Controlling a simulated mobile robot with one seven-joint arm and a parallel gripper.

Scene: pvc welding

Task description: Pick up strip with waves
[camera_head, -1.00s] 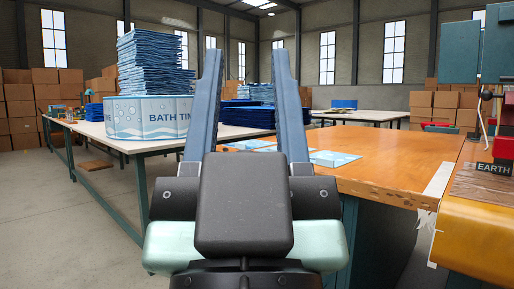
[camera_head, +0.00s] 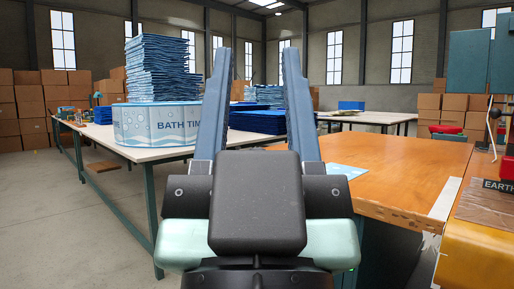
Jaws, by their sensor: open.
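A white and blue strip with a wave and bubble pattern and the words "BATH TIM" (camera_head: 150,124) stands as a curved band on the white table at the left. Its right end is hidden behind my gripper's left finger. My gripper (camera_head: 257,105) is open and empty in the middle of the view, its two long blue fingers pointing up and away. The strip is beyond and to the left of the fingers, apart from them as far as I can tell.
A tall stack of folded blue sheets (camera_head: 160,68) rises behind the strip. More blue stacks (camera_head: 258,120) stand to its right. The white table (camera_head: 125,151) runs along the left. An orange-brown table (camera_head: 405,168) with a light blue sheet (camera_head: 345,171) is at the right.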

